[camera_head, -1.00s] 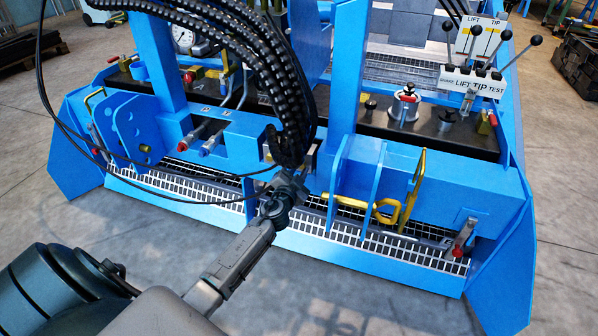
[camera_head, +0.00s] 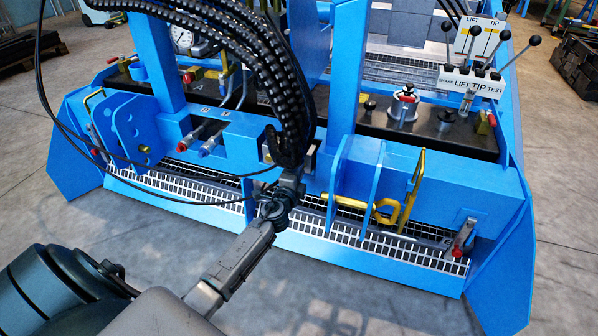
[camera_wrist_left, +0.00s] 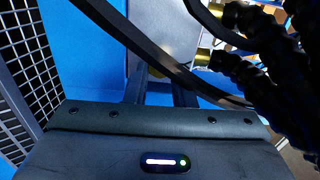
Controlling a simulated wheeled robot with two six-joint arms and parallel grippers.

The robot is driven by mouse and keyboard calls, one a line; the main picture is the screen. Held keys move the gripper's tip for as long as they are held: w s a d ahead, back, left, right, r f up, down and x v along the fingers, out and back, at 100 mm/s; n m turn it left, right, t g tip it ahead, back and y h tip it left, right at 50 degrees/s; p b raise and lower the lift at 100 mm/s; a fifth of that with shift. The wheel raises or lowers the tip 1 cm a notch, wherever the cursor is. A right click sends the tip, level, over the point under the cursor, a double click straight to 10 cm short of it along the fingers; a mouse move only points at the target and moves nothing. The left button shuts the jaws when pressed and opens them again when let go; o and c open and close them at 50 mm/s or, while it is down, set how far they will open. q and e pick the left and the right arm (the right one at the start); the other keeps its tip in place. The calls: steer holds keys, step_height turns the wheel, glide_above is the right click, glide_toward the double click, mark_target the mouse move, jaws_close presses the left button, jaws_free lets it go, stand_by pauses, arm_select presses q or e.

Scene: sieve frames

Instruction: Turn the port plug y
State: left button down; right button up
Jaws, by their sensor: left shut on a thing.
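My left gripper (camera_head: 292,176) reaches up to the grey port block (camera_head: 312,160) at the middle of the blue front beam, below the black hoses. In the left wrist view its two dark fingers (camera_wrist_left: 158,88) run close together toward the grey plate (camera_wrist_left: 160,35). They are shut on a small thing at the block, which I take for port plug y. Brass fittings (camera_wrist_left: 203,57) with black hoses sit to the right of the fingers. My right gripper is not in view.
The thick black hose bundle (camera_head: 285,90) hangs right above my gripper, and a thin black cable (camera_head: 60,120) loops to the left. Yellow latch handles (camera_head: 390,212) stand out to the right. The floor in front is clear.

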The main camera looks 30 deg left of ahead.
arm_select(q)
steer(key=shift+f+m, duration=0.1)
steer(key=shift+m, duration=0.4)
steer(key=c, duration=1.2)
jaws_free()
steer(key=shift+s, duration=0.1)
steer(key=v, duration=1)
steer(key=shift+s, duration=0.35)
